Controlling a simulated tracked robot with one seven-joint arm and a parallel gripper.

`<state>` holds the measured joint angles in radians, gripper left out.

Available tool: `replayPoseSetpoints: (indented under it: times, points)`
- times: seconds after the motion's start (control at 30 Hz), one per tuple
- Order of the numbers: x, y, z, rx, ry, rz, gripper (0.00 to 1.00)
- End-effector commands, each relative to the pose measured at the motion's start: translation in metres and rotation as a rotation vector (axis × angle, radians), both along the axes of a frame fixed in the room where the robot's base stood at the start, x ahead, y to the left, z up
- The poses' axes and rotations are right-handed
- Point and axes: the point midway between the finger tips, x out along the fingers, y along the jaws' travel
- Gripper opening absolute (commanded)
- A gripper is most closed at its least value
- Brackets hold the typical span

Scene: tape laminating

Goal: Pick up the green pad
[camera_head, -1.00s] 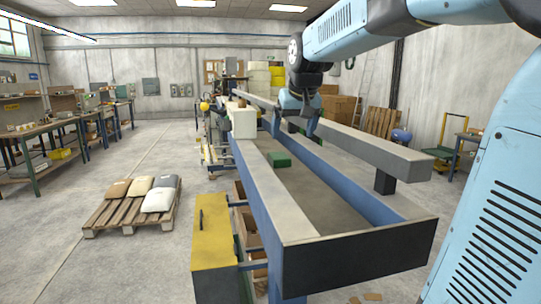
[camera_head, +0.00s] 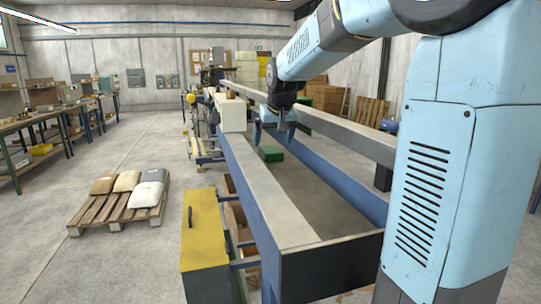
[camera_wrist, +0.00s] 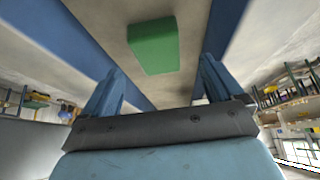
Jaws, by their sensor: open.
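The green pad (camera_head: 271,153) lies on the grey bed (camera_head: 315,197) of the long blue-framed machine in the head view. In the wrist view the green pad (camera_wrist: 153,46) is a plain green block beyond the fingertips, roughly midway between them. My gripper (camera_head: 273,138) is above the bed close to the pad, and its fingers point down. In the wrist view my gripper (camera_wrist: 158,80) has its two blue fingers spread wide with nothing between them. The pad is apart from the fingers there.
Grey-topped side rails (camera_head: 262,195) flank the bed. A cream box (camera_head: 231,113) sits on the left rail. A yellow cabinet (camera_head: 206,228) stands at the machine's near left. A pallet with sacks (camera_head: 118,206) is on the floor to the left.

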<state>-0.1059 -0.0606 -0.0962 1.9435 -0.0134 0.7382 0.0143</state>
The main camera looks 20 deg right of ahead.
Motion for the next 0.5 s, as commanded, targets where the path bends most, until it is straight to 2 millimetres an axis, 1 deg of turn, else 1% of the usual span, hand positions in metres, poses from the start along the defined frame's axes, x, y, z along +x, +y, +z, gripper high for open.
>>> replayPoseSetpoints:
  times: [0.17, 0.4, 0.5]
  points:
    - [0.006, -0.001, -0.009, 0.0, 0.001, 0.0, 0.94]
    - [0.022, -0.002, -0.038, -0.001, 0.003, 0.0, 0.94]
    - [0.026, -0.002, -0.044, 0.0, 0.001, 0.0, 0.94]
